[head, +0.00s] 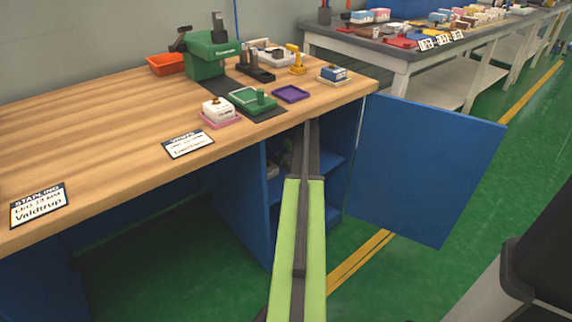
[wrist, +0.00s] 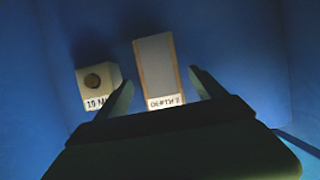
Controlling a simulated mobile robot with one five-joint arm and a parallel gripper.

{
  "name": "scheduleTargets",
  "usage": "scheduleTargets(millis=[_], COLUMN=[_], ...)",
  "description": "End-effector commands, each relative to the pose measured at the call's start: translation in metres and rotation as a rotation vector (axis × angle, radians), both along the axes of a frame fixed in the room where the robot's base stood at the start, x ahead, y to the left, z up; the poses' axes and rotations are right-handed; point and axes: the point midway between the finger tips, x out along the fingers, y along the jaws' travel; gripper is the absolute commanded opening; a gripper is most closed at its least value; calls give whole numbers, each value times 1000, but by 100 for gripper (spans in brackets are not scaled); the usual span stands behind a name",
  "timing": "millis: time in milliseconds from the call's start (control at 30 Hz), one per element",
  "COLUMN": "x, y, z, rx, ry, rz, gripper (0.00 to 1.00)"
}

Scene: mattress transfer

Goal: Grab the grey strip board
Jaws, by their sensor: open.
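In the wrist view the grey strip board (wrist: 157,62) lies inside a dark blue compartment. It has a long grey face, tan edges and a white label at its near end that seems to read "DEPTH 2". My gripper (wrist: 160,80) is open and empty, with one finger on each side of the board's near part. The fingers look apart from the board, but their height over it is hard to tell. In the head view my arm reaches into the open blue cabinet (head: 235,205), and my gripper is hidden there.
A pale block (wrist: 99,85) with a dark round spot and a label stands left of the board, close to the left finger. Blue walls enclose the compartment. The blue cabinet door (head: 425,165) stands open at right. The wooden bench top (head: 90,125) is above.

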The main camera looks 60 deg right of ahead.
Motion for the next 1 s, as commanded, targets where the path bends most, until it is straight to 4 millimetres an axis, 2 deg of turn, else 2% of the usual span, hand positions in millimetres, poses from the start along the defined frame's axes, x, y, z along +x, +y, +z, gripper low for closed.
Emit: scheduleTargets(millis=[33, 300, 800, 833, 1000], x=[3, 4, 3, 3, 3], y=[-1, -1, -2, -2, -2], z=[-17, -14, -14, -14, -14], rx=[0, 0, -1, -1, -1], ry=[0, -1, -1, -1, -1], rz=[0, 0, -1, -1, -1], gripper=[80, 79, 13, 10, 10])
